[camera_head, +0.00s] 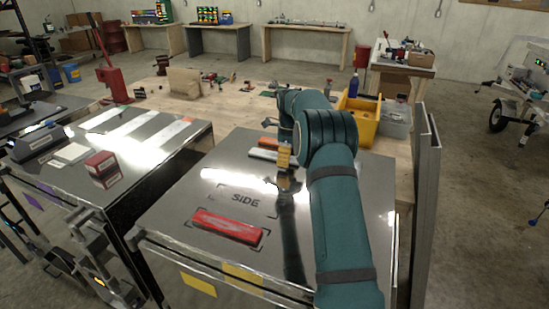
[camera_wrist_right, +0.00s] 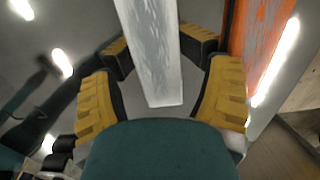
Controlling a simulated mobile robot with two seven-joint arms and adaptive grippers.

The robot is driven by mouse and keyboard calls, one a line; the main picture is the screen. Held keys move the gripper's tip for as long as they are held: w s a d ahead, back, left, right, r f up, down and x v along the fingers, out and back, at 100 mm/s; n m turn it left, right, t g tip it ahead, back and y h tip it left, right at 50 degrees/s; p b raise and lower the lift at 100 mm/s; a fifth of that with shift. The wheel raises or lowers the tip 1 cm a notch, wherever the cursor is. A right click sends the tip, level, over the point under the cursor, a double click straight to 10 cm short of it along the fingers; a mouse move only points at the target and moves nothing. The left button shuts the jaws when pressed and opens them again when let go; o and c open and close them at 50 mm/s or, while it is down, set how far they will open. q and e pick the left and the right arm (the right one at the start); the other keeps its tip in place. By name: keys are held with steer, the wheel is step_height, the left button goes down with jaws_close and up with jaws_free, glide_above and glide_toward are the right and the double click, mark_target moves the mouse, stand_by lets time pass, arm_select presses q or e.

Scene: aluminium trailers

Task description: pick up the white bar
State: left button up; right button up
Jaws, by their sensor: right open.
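The white bar (camera_head: 261,155) lies on the shiny metal table top, just left of my right gripper in the head view. In the right wrist view the white bar (camera_wrist_right: 152,45) runs from the top edge down between the yellow fingers. My right gripper (camera_head: 285,160) is open around the near end of the bar, with a gap visible on both sides. It also shows in the right wrist view (camera_wrist_right: 160,72). Whether the fingertips are level with the bar I cannot tell. My left gripper is not in view.
An orange bar (camera_head: 269,143) lies close beside the white one, and shows right of it in the wrist view (camera_wrist_right: 257,40). A red bar (camera_head: 228,226) lies nearer the front, below the SIDE marking. A yellow bin (camera_head: 362,121) stands behind my right arm.

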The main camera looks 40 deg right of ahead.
steer(key=shift+c, duration=0.3)
steer(key=c, duration=1.2)
